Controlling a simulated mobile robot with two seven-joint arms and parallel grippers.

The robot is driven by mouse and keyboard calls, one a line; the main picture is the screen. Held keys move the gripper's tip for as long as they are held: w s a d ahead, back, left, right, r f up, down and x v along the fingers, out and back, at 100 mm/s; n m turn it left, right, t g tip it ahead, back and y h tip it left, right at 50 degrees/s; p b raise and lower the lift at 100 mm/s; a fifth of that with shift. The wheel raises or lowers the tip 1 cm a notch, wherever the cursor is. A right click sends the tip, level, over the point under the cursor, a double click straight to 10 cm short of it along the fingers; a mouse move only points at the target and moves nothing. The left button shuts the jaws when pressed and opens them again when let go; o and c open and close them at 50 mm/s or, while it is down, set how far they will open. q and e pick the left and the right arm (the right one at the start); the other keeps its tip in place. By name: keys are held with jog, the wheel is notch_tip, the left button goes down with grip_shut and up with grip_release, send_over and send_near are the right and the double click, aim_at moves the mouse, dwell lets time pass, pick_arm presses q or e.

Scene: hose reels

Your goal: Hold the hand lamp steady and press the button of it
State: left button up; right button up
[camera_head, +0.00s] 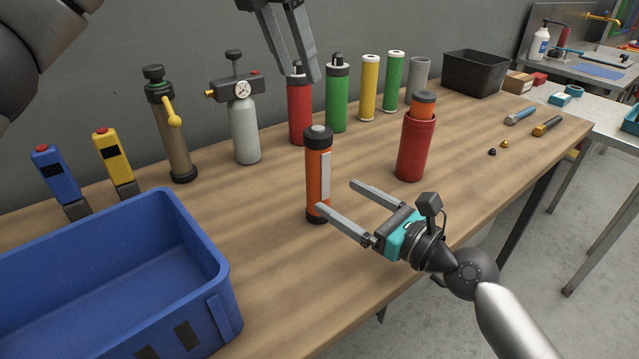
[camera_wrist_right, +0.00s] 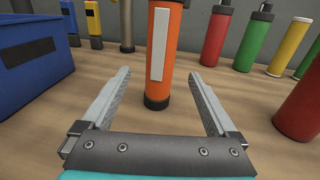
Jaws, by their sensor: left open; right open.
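The hand lamp is probably the orange cylinder (camera_head: 318,178) with a black cap, black base and pale side strip. It stands upright on the table. In the right wrist view the orange cylinder (camera_wrist_right: 164,55) is centred in the finger gap, its top cut off. My right gripper (camera_head: 338,196) is open, low and level, fingers pointing at the lamp's lower body; one fingertip overlaps its base in the head view. I see no grip on it. My left gripper (camera_head: 299,76) is open and empty, above and behind the lamp, pointing down. A grey-green knob (camera_head: 319,131) tops the cap.
A blue bin (camera_head: 215,265) stands at the front left. A red cup (camera_head: 416,150) holding an orange cylinder stands to the right. Red (camera_head: 299,110), green (camera_head: 337,100) and yellow cylinders line the back, beside a gauge pump (camera_head: 244,130).

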aim_at(328, 190)
jog(key=x, duration=0.7)
jog(key=shift+f, duration=0.1)
grip_shut()
pick_arm(q)
grip_shut()
dwell(0.8)
dwell(0.8)
dwell(0.5)
